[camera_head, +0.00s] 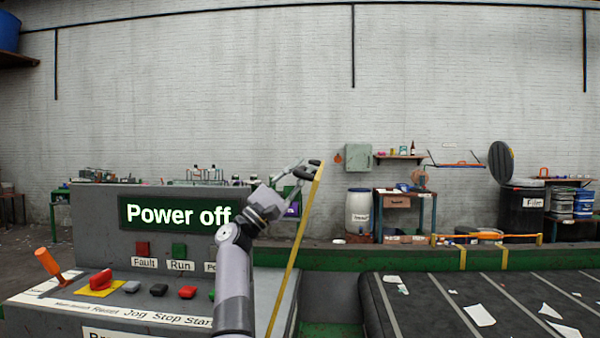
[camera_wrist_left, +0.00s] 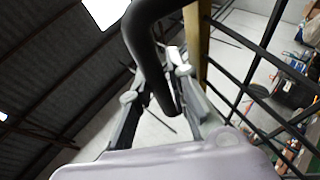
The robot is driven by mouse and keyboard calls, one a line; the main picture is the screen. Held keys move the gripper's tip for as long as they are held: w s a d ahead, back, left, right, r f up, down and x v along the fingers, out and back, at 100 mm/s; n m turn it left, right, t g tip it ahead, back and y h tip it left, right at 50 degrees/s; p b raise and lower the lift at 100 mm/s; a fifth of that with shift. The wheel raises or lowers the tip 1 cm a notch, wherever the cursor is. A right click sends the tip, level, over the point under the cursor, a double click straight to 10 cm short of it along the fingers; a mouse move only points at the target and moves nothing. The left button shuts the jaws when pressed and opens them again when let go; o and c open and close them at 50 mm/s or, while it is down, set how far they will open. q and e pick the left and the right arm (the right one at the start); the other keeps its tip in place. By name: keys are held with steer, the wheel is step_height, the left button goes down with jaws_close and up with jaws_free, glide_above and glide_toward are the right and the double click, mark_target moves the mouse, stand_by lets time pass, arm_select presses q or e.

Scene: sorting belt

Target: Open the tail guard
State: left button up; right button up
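The tail guard shows in the head view as a thin yellow frame (camera_head: 294,250), seen almost edge-on and leaning slightly right at the top, beside the console. In the left wrist view its yellow post (camera_wrist_left: 197,45) and dark mesh (camera_wrist_left: 262,95) are on the right. A black curved handle (camera_wrist_left: 146,35) crosses the wrist view close to the camera. My left gripper (camera_head: 308,170) is at the top of the yellow frame. In the wrist view its fingers (camera_wrist_left: 165,75) lie on both sides of the handle bar and appear closed on it. My right gripper is not in view.
A control console (camera_head: 100,225) with a "Power off" display (camera_head: 178,213), an orange lever (camera_head: 48,263) and several buttons stands at the left. A dark belt (camera_head: 455,302) with white scraps lies at the right. Workbenches, bins and a grey wall box (camera_head: 358,157) are farther back.

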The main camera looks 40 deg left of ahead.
arm_select(q)
steer(key=o, duration=0.4)
steer(key=shift+c, duration=0.2)
